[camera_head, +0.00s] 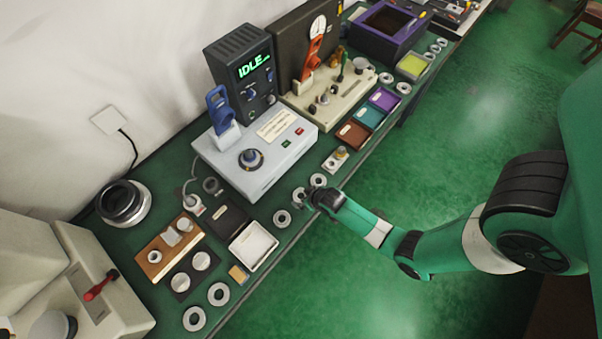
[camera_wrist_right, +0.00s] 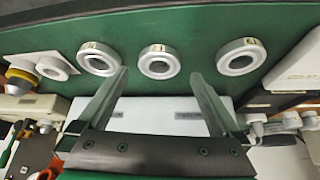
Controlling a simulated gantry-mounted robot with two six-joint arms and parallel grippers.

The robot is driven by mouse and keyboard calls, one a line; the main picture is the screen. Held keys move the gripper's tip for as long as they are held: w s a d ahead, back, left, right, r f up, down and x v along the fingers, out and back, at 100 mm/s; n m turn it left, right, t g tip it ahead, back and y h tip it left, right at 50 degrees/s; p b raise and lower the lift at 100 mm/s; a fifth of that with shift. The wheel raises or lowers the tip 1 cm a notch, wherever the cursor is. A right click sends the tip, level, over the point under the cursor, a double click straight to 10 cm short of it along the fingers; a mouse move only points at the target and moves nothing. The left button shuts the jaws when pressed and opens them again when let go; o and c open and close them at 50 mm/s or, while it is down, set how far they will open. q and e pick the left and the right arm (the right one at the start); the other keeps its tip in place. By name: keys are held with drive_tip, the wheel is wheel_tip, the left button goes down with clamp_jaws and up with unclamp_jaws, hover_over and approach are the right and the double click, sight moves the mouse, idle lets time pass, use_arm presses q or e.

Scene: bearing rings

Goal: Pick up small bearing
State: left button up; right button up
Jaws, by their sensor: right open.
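Three pale metal bearing rings lie flat on the green bench in the right wrist view: a left ring (camera_wrist_right: 84,59), a middle ring (camera_wrist_right: 160,48) and a right ring (camera_wrist_right: 224,64). The middle one looks slightly smaller; their small labels are too blurred to read. In the head view, the ring nearest the white tray (camera_head: 276,219) is clear, and one ring (camera_head: 318,175) lies just beyond the gripper. My right gripper (camera_wrist_right: 160,75) is open and empty, its fingers either side of the middle ring in the picture. The gripper (camera_head: 307,198) partly hides that ring in the head view. My left gripper is out of sight.
A grey control box (camera_head: 218,163) stands behind the rings. A white tray (camera_head: 263,262) and a wooden fixture block (camera_head: 153,262) are to the left. More rings (camera_head: 186,319) lie near the front left edge. Small coloured trays (camera_head: 367,117) are further right. Open floor lies beyond the bench edge.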

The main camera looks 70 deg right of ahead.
sight(300, 195)
drive_tip(key=x, duration=0.3)
drive_tip(key=shift+d+b, duration=0.1)
drive_tip(key=shift+b, duration=0.3)
drive_tip(key=c, duration=1.5)
drive_tip(key=shift+r+p, duration=0.3)
drive_tip(key=shift+r, duration=0.25)
drive_tip(key=shift+c, duration=0.3)
wheel_tip(300, 195, up, 3)
drive_tip(key=shift+s+r+p, duration=0.1)
drive_tip(key=shift+s+p, duration=0.05)
drive_tip(key=shift+p, duration=0.65)
drive_tip(key=s+a+r+p, duration=0.6)
drive_tip(key=s+a+r, duration=0.2)
drive_tip(key=s, duration=0.3)
drive_tip(key=shift+r, duration=0.5)
